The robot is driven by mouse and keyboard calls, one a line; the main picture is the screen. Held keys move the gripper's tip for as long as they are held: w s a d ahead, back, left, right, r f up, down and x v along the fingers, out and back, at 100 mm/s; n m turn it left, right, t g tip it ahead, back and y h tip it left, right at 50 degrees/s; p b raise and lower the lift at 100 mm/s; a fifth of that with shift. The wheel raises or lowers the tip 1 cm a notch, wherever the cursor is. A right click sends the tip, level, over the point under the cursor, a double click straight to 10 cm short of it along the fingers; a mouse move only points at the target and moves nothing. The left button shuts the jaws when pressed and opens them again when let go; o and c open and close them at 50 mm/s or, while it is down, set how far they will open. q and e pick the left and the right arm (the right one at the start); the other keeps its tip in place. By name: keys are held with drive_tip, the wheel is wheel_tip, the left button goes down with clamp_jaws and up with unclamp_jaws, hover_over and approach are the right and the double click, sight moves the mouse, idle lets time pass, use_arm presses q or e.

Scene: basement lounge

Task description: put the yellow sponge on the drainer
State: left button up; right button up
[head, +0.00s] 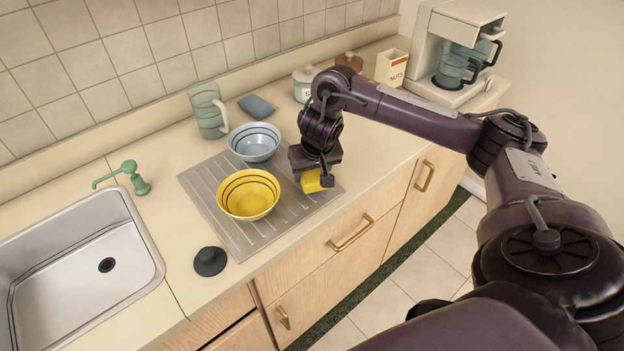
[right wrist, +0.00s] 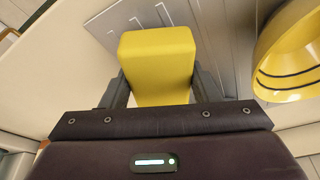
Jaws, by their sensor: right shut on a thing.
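The yellow sponge (head: 314,181) is in my right gripper (head: 313,184), over the right end of the drainer. In the right wrist view the sponge (right wrist: 157,60) sits between both fingers of the right gripper (right wrist: 160,85), which is shut on it. The drainer (head: 205,185) is a grey ribbed metal sheet on the counter; its ribs also show behind the sponge in the right wrist view (right wrist: 215,30). I cannot tell whether the sponge touches the drainer. My left gripper is not in view.
A yellow bowl (head: 248,212) and a light blue bowl (head: 254,157) stand on the drainer, left of the sponge. A glass jug (head: 208,112), a blue cloth-like item (head: 257,106) and canisters (head: 304,84) stand behind. A black stopper (head: 210,262) lies in front; the sink (head: 80,265) is left.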

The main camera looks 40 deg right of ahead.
drive_tip(key=shift+f, duration=0.9)
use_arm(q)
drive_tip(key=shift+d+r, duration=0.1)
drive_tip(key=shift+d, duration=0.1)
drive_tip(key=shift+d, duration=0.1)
use_arm(e)
drive_tip(key=shift+f, duration=0.3)
drive_tip(key=o, duration=0.9)
drive_tip(key=shift+a, duration=0.1)
